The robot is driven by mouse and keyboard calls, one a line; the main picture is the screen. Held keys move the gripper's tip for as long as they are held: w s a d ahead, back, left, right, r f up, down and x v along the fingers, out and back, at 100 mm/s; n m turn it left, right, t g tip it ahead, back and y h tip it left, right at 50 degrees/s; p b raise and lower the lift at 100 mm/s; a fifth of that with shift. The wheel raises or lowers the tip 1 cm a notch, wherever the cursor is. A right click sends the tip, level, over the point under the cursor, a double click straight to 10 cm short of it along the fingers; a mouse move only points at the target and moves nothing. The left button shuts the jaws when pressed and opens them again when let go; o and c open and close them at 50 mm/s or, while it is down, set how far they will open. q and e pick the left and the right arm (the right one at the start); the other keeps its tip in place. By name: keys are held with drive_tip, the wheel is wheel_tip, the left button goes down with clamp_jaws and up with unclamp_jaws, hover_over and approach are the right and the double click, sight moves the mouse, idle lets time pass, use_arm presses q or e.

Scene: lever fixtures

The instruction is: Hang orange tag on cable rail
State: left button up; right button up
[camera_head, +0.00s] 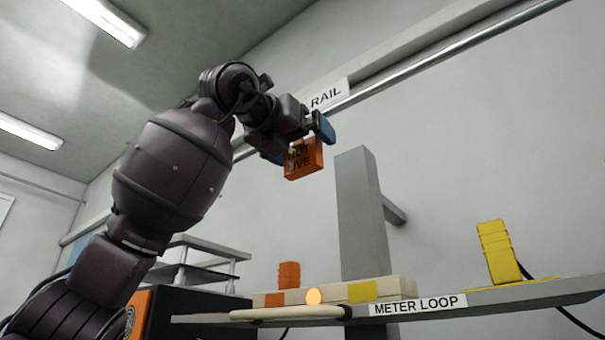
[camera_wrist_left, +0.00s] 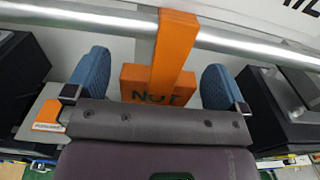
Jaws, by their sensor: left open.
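The orange tag (camera_head: 303,160), with dark lettering, is just below the cable rail (camera_head: 425,68) in the head view. In the left wrist view its orange strap (camera_wrist_left: 176,45) crosses the silver rail (camera_wrist_left: 90,22) and reaches above it, so it looks hooked over the rail. The tag's lettered plate (camera_wrist_left: 133,82) is below the rail. My left gripper (camera_head: 298,142) is open, with a blue finger on each side of the tag. In the left wrist view, gaps show between the fingers (camera_wrist_left: 154,82) and the tag. My right gripper is out of view.
A grey post (camera_head: 360,210) stands right of the tag. Below is a shelf labelled METER LOOP (camera_head: 530,294), with a yellow block (camera_head: 497,252), an orange block (camera_head: 289,275) and a pale fixture (camera_head: 395,287). Open air lies between the shelf and rail.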

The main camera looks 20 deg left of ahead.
use_arm(q)
drive_tip(key=b+v, duration=0.2)
drive_tip(key=v, duration=0.8)
drive_tip(key=shift+s+b, duration=0.3)
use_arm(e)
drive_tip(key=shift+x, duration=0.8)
use_arm(q)
drive_tip(key=shift+w, duration=0.1)
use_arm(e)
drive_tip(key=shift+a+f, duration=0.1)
